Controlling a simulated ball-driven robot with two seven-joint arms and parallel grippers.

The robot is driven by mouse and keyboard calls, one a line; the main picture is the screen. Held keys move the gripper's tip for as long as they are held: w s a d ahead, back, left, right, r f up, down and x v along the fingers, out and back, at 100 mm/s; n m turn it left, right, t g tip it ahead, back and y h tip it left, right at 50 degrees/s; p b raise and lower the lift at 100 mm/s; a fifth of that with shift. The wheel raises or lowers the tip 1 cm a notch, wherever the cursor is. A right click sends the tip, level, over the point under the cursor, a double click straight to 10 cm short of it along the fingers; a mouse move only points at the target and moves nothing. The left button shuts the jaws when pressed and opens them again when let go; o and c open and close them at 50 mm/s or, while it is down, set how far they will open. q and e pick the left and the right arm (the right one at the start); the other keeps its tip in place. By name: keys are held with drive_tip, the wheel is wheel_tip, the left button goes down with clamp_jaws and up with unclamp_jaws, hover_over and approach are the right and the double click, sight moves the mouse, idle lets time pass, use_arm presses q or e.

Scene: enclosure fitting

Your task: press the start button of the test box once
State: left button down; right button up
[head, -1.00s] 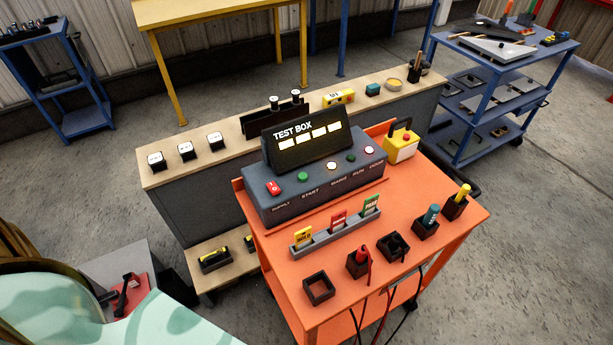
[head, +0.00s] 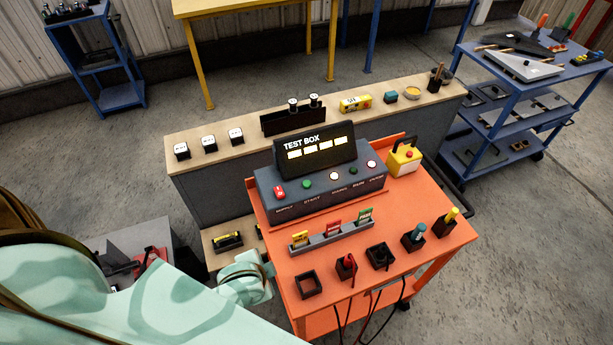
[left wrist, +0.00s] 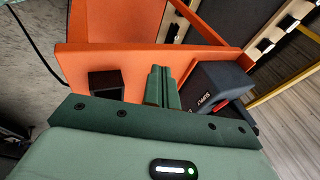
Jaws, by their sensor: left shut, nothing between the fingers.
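The test box (head: 320,190) stands at the back of the orange cart, with a lit display panel (head: 316,150) on top. Its green start button (head: 306,184) sits above the START label, right of the red supply switch (head: 280,193). My left arm's wrist end is beside the cart's left edge, in front of the box and apart from it; its fingertips are not clear in the head view. In the left wrist view my left gripper (left wrist: 160,78) is shut and empty, left of the test box (left wrist: 215,85). The start button is not discernible there. My right gripper is not in view.
On the orange cart (head: 335,268), a grey rack (head: 333,238) with several coloured tags stands before the box. Several black holders line the front; black and red cables hang down. A yellow box with a red button (head: 405,158) stands right of the test box. A wooden-topped bench runs behind.

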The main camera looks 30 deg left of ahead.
use_arm(q)
drive_tip(key=w+d+r+m+t+p, duration=0.1)
drive_tip(key=w+d+r+m+p, duration=0.15)
drive_tip(key=r, duration=0.45)
drive_tip(key=w+d+r+m+t+p, duration=0.1)
drive_tip(key=w+r+m, duration=0.1)
drive_tip(key=w+r, duration=0.35)
drive_tip(key=w+d+r+m+t+h+p, duration=0.1)
drive_tip(key=w+d+r+m+h, duration=0.15)
drive_tip(key=d+m, duration=0.4)
drive_tip(key=w+d+r+m+t+h+p, duration=0.15)
drive_tip(key=w+d+r+m, duration=0.25)
drive_tip(key=m, duration=0.6)
drive_tip(key=w+a+f+m+y, duration=0.1)
drive_tip(key=w+a+f+m, duration=0.3)
drive_tip(key=w+a+m, duration=0.8)
drive_tip(key=a+m, duration=0.4)
drive_tip(key=shift+w+f+m+g+b, duration=0.2)
drive_tip(key=shift+m+g+b, duration=0.1)
drive_tip(key=shift+m+g, duration=0.1)
